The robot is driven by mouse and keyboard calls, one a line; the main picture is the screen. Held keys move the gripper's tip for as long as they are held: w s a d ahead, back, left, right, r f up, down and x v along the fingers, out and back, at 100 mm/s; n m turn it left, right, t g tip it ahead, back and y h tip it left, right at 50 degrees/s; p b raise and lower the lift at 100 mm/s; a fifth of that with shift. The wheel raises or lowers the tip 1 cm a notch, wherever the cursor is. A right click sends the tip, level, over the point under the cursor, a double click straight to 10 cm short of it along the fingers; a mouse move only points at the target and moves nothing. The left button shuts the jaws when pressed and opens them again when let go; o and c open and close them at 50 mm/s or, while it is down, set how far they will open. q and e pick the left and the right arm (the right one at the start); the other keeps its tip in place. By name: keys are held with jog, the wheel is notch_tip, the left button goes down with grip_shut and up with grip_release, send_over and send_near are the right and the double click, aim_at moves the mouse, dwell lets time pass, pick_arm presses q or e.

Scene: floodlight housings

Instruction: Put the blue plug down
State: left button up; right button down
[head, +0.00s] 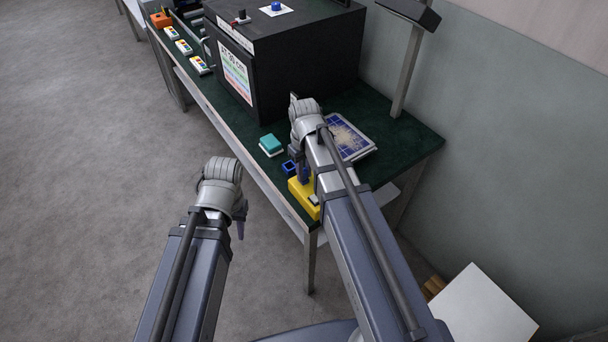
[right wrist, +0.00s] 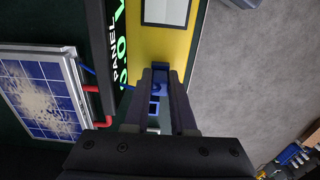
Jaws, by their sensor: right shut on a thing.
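In the right wrist view, the blue plug (right wrist: 159,88) sits between the fingertips of my right gripper (right wrist: 160,95), which is shut on it. A blue square part (right wrist: 154,108) shows just below it between the fingers; I cannot tell whether they are joined. The plug is over or beside the yellow meter (right wrist: 120,12), which also shows in the head view (head: 301,192) at the bench's near edge. In the head view my right gripper (head: 303,170) is mostly hidden by its arm. My left gripper (head: 239,228) hangs off the bench over the floor; its jaw opening is unclear.
A solar panel (head: 348,138) lies on the green bench top (head: 415,137), with red and blue leads near it in the wrist view. A teal block (head: 271,145) stands left of my right arm. A large black box (head: 290,50) fills the bench behind. Floor to the left is clear.

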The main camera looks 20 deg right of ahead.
jog(key=c, duration=0.7)
grip_release()
jog(key=shift+w+r, duration=0.1)
jog(key=shift+c, duration=0.2)
notch_tip(320, 180, up, 12)
jog(key=p, duration=1.2)
jog(key=s+a+h, duration=0.1)
jog(key=s+a, duration=0.9)
jog(key=s, duration=0.4)
jog(key=shift+s+a, duration=0.2)
jog(key=shift+a, duration=0.05)
